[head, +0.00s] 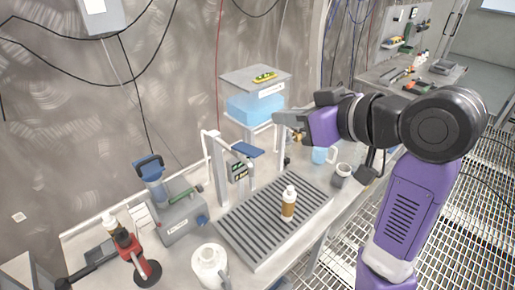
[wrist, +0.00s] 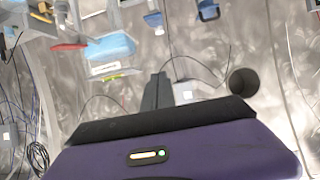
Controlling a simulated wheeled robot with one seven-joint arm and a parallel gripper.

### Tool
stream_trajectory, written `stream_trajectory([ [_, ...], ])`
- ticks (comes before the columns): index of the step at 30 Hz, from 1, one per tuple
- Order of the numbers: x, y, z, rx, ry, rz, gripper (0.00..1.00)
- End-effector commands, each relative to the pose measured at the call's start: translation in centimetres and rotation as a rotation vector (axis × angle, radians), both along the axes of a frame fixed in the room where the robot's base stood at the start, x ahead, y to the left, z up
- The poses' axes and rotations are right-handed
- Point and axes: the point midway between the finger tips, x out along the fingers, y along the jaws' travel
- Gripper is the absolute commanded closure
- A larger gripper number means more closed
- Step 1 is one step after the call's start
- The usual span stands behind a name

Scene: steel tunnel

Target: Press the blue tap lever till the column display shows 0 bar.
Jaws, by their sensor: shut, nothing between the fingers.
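The tap column (head: 217,172) is a pale upright post behind the drip tray in the head view. Its flat blue lever (head: 247,150) sticks out to the right near the top, looking roughly level. The column display (head: 239,171) is a small dark panel below the lever; its figures are too small to read. My gripper (head: 277,118) is shut and empty. It appears above and right of the lever, apart from it, in front of the water tank stand. In the wrist view my shut fingers (wrist: 156,90) point at the wall; I cannot surely pick out the lever there.
A brown bottle (head: 288,204) stands on the ribbed drip tray (head: 237,248). A blue water tank (head: 255,106) stands behind my gripper. A blue cup (head: 319,155) and grey cup (head: 341,174) are to the right.

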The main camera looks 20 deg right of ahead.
Motion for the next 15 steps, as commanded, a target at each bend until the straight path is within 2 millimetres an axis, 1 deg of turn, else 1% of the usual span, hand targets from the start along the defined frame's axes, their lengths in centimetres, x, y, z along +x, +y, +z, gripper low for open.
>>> stream_trajectory([
  [1, -0.3, 0.1, -0.6, -0.008, 0.028, 0.010, 1.00],
  [3, -0.7, 0.2, -1.3, -0.019, 0.056, 0.018, 1.00],
  [6, -0.9, 0.2, -1.8, -0.025, 0.076, 0.022, 1.00],
  [15, -0.9, 0.2, -1.8, -0.028, 0.076, 0.023, 1.00],
])
